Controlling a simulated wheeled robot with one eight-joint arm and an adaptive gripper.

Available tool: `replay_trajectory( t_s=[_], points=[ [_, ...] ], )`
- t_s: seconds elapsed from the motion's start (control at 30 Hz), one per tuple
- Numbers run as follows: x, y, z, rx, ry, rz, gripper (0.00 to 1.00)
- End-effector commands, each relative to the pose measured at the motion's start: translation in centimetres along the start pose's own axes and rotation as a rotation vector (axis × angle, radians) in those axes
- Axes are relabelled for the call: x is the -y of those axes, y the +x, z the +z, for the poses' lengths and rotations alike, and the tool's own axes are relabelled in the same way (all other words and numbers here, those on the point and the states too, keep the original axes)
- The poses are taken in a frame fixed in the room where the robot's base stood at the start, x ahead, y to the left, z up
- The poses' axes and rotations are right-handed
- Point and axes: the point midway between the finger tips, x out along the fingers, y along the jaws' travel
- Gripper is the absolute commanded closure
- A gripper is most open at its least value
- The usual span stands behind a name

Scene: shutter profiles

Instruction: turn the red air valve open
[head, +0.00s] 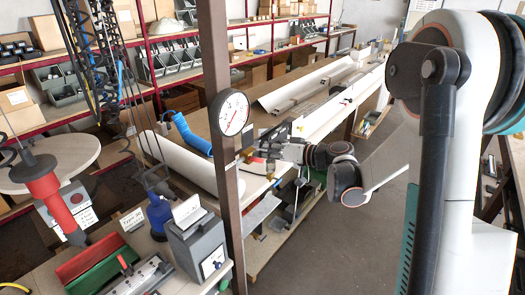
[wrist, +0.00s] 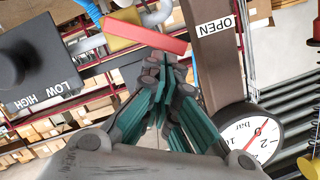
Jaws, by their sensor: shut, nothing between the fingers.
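The red valve handle (wrist: 145,36) shows as a flat red bar at the top of the wrist view, slanting down to the right. Beside it are yellowish and grey fittings and a brown post (wrist: 215,60) with an OPEN label (wrist: 215,25). My gripper (wrist: 165,62) is shut and empty, its fingertips just below the bar in the picture. I cannot tell whether they touch it. In the head view my gripper (head: 270,150) is beside the post, and the red handle is not clear there. A round pressure gauge (head: 234,112) with a red needle is on the post.
A dark box with a knob and LOW/HIGH marks (wrist: 35,65) is at the wrist view's left.

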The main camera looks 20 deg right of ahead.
Motion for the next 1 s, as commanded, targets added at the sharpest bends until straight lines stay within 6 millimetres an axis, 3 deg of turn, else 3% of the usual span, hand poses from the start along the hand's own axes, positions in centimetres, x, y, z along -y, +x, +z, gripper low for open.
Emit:
replay_trajectory(
  t_s=[0.33, 0.83, 1.0],
  points=[
    [0.4, 0.2, 0.7, 0.002, -0.088, 0.022, 1.00],
    [1.2, 0.7, 2.8, 0.001, -0.414, 0.103, 1.00],
    [1.3, 0.8, 3.3, 0.001, -0.437, 0.108, 1.00]
  ],
)
